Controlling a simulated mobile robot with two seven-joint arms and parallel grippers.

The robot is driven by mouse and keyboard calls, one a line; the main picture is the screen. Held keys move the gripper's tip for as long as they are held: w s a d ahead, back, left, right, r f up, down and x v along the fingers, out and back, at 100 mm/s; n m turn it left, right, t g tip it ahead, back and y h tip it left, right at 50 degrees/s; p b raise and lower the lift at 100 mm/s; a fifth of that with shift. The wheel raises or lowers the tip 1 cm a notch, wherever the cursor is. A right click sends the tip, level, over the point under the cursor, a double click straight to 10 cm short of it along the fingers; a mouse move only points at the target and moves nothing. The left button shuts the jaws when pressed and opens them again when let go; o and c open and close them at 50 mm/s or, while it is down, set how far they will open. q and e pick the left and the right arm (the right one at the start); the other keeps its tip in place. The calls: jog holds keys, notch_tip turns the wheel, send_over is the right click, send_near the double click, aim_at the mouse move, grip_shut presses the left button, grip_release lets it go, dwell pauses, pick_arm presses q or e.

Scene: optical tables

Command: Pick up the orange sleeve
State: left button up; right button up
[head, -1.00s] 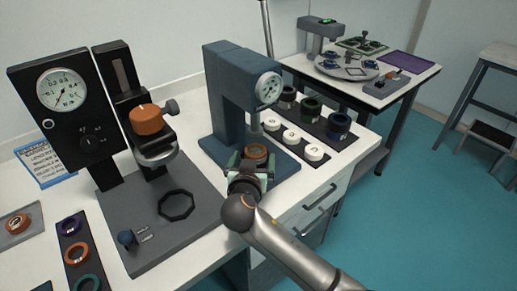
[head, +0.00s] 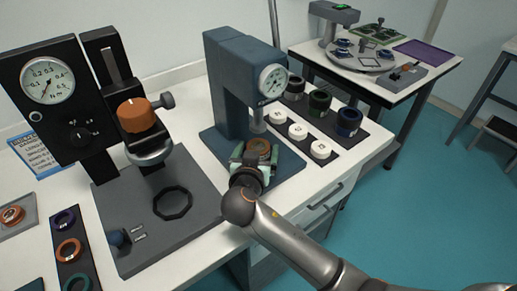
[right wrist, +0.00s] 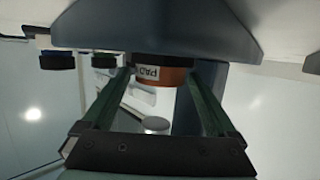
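An orange sleeve (head: 259,146) stands at the base of the blue-grey press, below its ram. My right gripper (head: 254,159) reaches in from the front, with a green finger on each side of the sleeve. In the right wrist view, the orange sleeve (right wrist: 163,74) with a white label sits between the fingertips (right wrist: 162,80). My left gripper is not in view.
The press (head: 232,90) rises just behind the gripper. White rings (head: 298,131) and dark cylinders (head: 319,103) stand on mats to its right. A black gauge stand (head: 45,90) with an orange knob is at left. Other rings, including an orange one (head: 68,250), lie at the lower left.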

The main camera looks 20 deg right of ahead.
jog(key=c, duration=1.2)
jog(key=shift+c, duration=0.6)
jog(key=shift+w+r, duration=0.1)
jog(key=shift+r, duration=0.1)
